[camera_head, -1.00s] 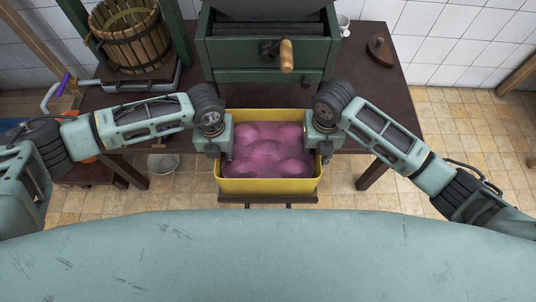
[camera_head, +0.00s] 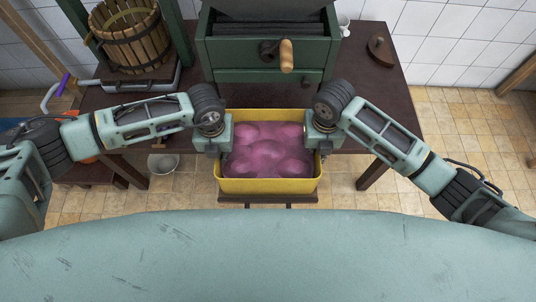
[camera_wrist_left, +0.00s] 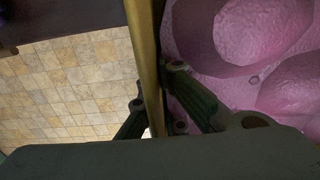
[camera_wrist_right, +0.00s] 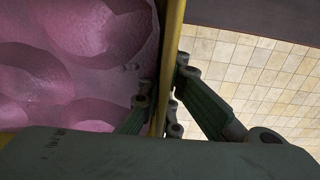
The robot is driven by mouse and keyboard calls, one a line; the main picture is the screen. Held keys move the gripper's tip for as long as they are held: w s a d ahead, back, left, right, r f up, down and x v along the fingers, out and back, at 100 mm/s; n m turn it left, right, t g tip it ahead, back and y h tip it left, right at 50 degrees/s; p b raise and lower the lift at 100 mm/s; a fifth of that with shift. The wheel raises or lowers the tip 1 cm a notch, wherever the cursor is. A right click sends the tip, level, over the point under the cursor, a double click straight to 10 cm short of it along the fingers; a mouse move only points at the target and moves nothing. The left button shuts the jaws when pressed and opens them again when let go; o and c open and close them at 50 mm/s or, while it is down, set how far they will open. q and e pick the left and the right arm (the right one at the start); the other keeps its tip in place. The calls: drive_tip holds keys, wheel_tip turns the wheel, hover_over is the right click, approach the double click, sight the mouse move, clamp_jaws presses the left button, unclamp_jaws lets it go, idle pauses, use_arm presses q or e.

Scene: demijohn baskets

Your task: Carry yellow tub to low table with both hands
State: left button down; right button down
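The yellow tub (camera_head: 268,186), filled with lumpy pink-purple contents (camera_head: 266,150), is level in the middle of the head view, at the front of the dark table. My left gripper (camera_head: 227,152) is at its left wall and my right gripper (camera_head: 318,153) is at its right wall. The left wrist view shows the wall (camera_wrist_left: 146,60) between the left gripper's fingers (camera_wrist_left: 158,110). The right wrist view shows the opposite wall (camera_wrist_right: 172,50) between the right gripper's fingers (camera_wrist_right: 162,95). Both appear shut on the walls. A low brown surface (camera_head: 88,176) at the left may be the low table.
A green crank machine (camera_head: 265,55) stands on the dark table (camera_head: 375,95) behind the tub. A wooden slatted basket (camera_head: 128,38) stands at the back left. A white bowl (camera_head: 162,163) is on the floor. Tiled floor (camera_head: 450,130) is free at the right.

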use_arm(q)
drive_tip(key=shift+w+r, duration=0.2)
drive_tip(key=shift+r, duration=0.05)
use_arm(e)
drive_tip(key=shift+w+r, duration=0.2)
drive_tip(key=shift+r, duration=0.05)
